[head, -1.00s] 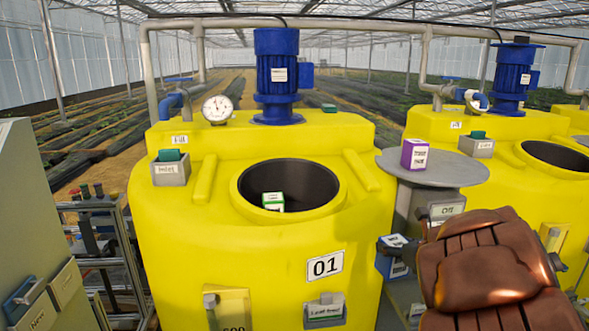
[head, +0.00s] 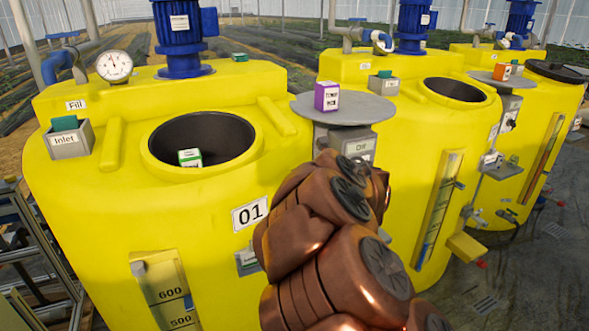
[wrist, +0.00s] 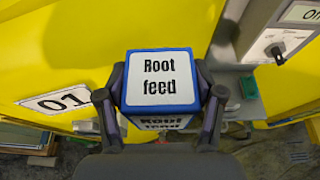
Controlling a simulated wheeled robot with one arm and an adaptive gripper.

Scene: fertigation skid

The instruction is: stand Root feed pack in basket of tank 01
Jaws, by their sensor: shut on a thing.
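In the wrist view my gripper (wrist: 163,108) is shut on the Root feed pack (wrist: 160,78), a blue-edged box with a white "Root feed" label on top. The pack is held in front of the yellow tank 01 (wrist: 40,65), near its 01 plate. In the head view tank 01 (head: 110,190) stands at left with a round dark opening (head: 215,135). A green and white pack (head: 190,158) shows inside the opening; the basket itself cannot be made out. My brown arm hides the gripper and the Root feed pack in the head view.
A round grey table (head: 365,112) right of tank 01 carries a purple pack (head: 327,96). A grey Inlet box (head: 68,138) and a gauge (head: 114,67) sit on tank 01. More yellow tanks (head: 390,150) stand to the right. A switch box (wrist: 280,45) is close right of my gripper.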

